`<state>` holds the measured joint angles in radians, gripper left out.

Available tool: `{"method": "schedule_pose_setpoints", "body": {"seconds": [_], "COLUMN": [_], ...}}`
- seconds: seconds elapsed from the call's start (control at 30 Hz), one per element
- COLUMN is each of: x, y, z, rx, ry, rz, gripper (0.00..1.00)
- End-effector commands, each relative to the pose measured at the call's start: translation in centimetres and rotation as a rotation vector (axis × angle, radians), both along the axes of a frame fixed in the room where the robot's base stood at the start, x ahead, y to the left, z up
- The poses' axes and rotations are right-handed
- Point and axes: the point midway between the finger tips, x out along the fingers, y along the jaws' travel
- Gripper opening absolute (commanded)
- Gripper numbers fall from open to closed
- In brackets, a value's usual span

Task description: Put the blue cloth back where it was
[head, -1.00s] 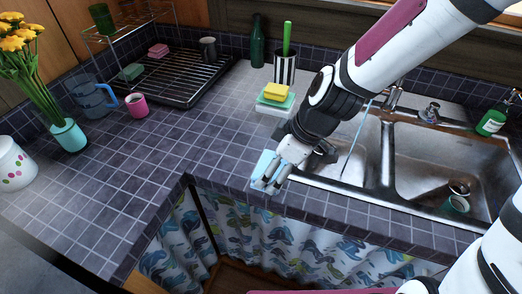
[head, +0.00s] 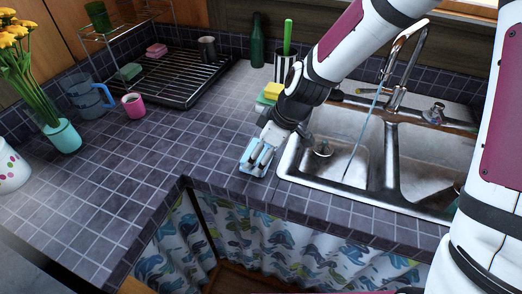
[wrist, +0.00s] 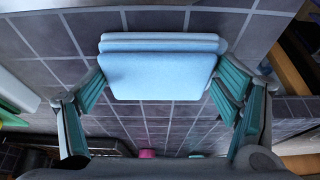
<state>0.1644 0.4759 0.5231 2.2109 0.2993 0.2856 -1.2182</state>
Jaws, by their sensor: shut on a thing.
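The blue cloth is a small folded light-blue pad. In the wrist view the blue cloth (wrist: 158,76) lies flat between my two finger pads, which press on its left and right edges. In the head view the cloth (head: 247,167) shows partly, behind my fingers, over the tiled counter just left of the sink. My gripper (head: 258,158) is shut on it; it also shows in the wrist view (wrist: 160,90). I cannot tell whether the cloth touches the tiles.
The sink (head: 340,150) lies right of my gripper, with water running from the tap (head: 395,70). A yellow sponge (head: 271,91) sits behind my wrist. A pink mug (head: 134,105), blue jug (head: 90,97) and dish rack (head: 180,78) stand left. The middle counter is clear.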

Motion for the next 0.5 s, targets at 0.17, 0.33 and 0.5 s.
{"method": "schedule_pose_setpoints", "body": {"seconds": [0.17,0.33,0.5], "x": [0.00,0.00,-0.01], "y": [0.01,0.00,0.00], "z": [-0.04,-0.19,-0.18], "rx": [0.000,0.000,0.000], "ry": [0.000,-0.001,0.000], "rz": [0.001,0.001,0.001], "gripper": [0.57,1.00,1.00]}}
